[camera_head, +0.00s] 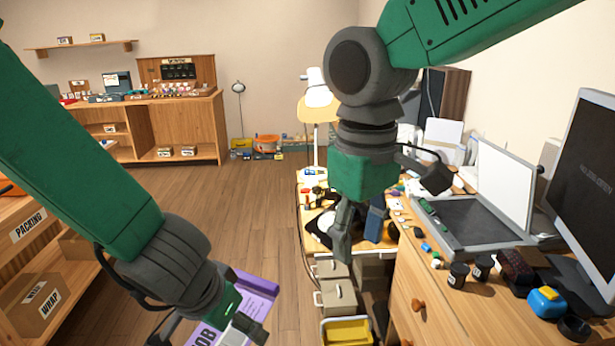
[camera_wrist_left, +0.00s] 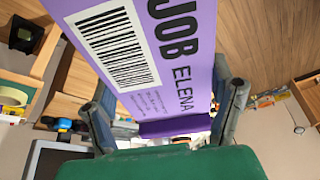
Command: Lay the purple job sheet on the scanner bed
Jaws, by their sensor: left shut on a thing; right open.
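The purple job sheet (camera_head: 256,292), printed "JOB ELENA" with a barcode, hangs at the lower front of the head view, partly hidden by my left gripper (camera_head: 207,334). My left gripper is shut on the job sheet, which fills much of the left wrist view (camera_wrist_left: 165,55) between the fingers (camera_wrist_left: 165,110). The scanner stands on the wooden desk at the right, its pale lid (camera_head: 503,185) raised and its dark scanner bed (camera_head: 470,220) exposed. A green object (camera_head: 430,211) lies at the bed's left edge. My right gripper (camera_head: 358,228) is open and empty, pointing down left of the scanner.
A monitor (camera_head: 585,190) stands right of the scanner. Dark jars (camera_head: 459,273), a blue and yellow item (camera_head: 547,302) and small items crowd the desk's front. A packing shelf (camera_head: 28,226) is at the left. Open wooden floor (camera_head: 200,195) lies between.

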